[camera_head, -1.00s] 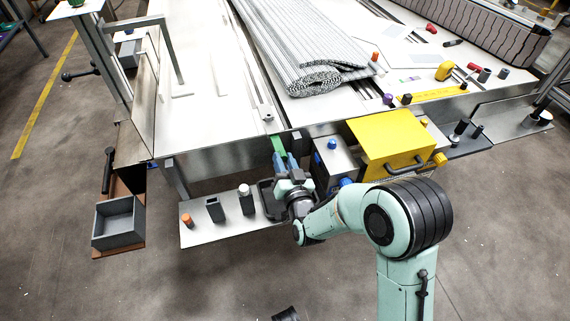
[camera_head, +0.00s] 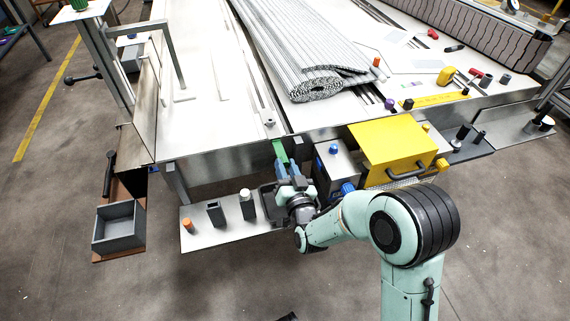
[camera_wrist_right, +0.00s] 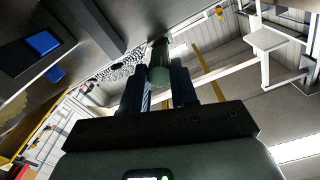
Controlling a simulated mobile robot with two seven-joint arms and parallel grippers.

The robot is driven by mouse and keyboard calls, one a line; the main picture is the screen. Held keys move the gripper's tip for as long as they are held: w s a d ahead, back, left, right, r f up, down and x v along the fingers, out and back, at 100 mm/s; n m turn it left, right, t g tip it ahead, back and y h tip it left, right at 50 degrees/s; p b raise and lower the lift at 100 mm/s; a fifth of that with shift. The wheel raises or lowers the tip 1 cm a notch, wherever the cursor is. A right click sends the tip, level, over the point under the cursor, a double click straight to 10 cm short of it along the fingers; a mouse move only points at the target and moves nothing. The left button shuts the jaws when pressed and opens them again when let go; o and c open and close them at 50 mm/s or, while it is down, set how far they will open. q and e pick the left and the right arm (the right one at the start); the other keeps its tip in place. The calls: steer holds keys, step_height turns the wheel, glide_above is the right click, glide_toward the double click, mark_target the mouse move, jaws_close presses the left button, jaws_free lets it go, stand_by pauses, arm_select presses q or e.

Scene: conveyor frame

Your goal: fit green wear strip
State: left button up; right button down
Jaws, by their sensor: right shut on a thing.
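The green wear strip (camera_head: 279,150) shows as a short green piece at the front edge of the conveyor frame (camera_head: 225,160). My right gripper (camera_head: 285,168) is shut on it from below, with its blue fingers on either side. In the right wrist view the green strip (camera_wrist_right: 159,66) stands out ahead from between the fingertips (camera_wrist_right: 160,82), close to a dark frame edge. Whether the strip touches the frame I cannot tell. My left gripper is not clearly visible.
A metal shelf (camera_head: 224,236) with an orange knob (camera_head: 187,225) and dark blocks lies left of my gripper. A yellow box (camera_head: 390,145) and a grey box with a blue knob (camera_head: 333,149) stand close on the right. A grey mat roll (camera_head: 300,60) lies on the conveyor.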

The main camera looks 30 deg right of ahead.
mark_target(278, 145)
steer(key=shift+v, duration=1.85)
steer(key=shift+w, duration=0.1)
steer(key=shift+b+x, duration=1.9)
steer(key=shift+x, duration=3.5)
steer(key=c, duration=0.8)
jaws_free()
